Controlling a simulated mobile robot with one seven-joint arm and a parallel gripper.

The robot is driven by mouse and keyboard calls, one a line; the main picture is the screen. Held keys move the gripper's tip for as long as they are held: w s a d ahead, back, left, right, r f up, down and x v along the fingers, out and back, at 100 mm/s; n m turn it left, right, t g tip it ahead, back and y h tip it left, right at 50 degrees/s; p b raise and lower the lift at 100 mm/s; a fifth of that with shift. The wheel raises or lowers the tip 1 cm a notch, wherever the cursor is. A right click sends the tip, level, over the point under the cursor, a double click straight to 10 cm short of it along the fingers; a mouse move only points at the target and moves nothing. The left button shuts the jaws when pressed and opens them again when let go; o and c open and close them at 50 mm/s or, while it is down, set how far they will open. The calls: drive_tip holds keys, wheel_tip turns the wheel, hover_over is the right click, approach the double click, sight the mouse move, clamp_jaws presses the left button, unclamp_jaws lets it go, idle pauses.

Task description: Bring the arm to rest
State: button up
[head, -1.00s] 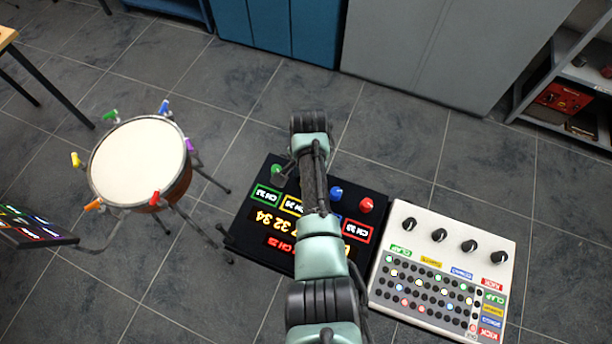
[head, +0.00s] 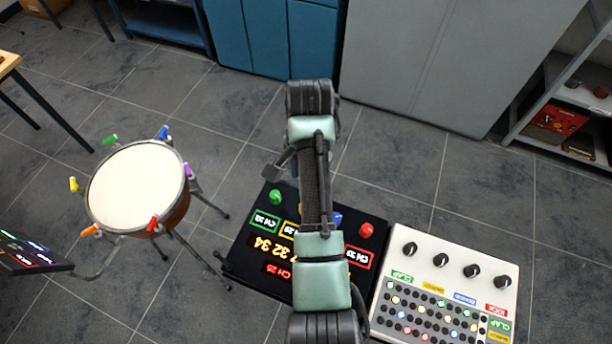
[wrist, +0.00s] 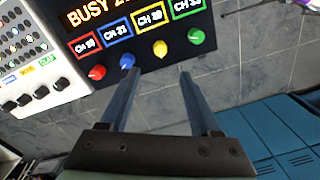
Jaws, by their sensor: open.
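My gripper (wrist: 158,72) shows in the wrist view with its two fingers apart and nothing between them. Beyond the fingertips is the black panel (wrist: 148,42) with a row of red, blue, yellow and green knobs and lit channel labels. I cannot tell the exact gap, but the fingers look clear of the knobs. In the head view my arm reaches up the middle, over the black panel (head: 262,250), and hides part of it. The gripper itself is hard to make out there.
A white control box (head: 450,262) with black knobs stands right of the panel. A drum (head: 135,185) with coloured pegs stands at left. A blue cabinet (head: 265,35) and a grey cabinet (head: 440,60) line the back. Tiled floor (head: 400,160) lies open between.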

drive_tip(key=shift+r, duration=0.1)
idle(0.5)
drive_tip(key=w+a+r+n+t, duration=0.1)
drive_tip(key=w+r+n+t, duration=0.1)
drive_tip(key=w+r+t, duration=0.55)
drive_tip(key=w+a+r+n+t, duration=0.15)
drive_tip(key=w+r, duration=0.25)
drive_tip(key=r, duration=0.6)
wheel_tip(320, 180, up, 18)
drive_tip(key=s+n+t, duration=0.1)
drive_tip(key=n+t, duration=0.2)
drive_tip(key=t, duration=0.4)
drive_tip(key=s+d+r+n+t, duration=0.1)
drive_tip(key=s+r+t, duration=0.4)
drive_tip(key=s+r, duration=0.4)
drive_tip(key=s+d+r+n+t, duration=0.1)
drive_tip(key=s+r+n+t, duration=0.1)
drive_tip(key=s+r+t, duration=0.4)
drive_tip(key=s+r, duration=0.4)
drive_tip(key=r, duration=0.6)
drive_tip(key=shift+r, duration=0.15)
drive_tip(key=shift+s, duration=0.1)
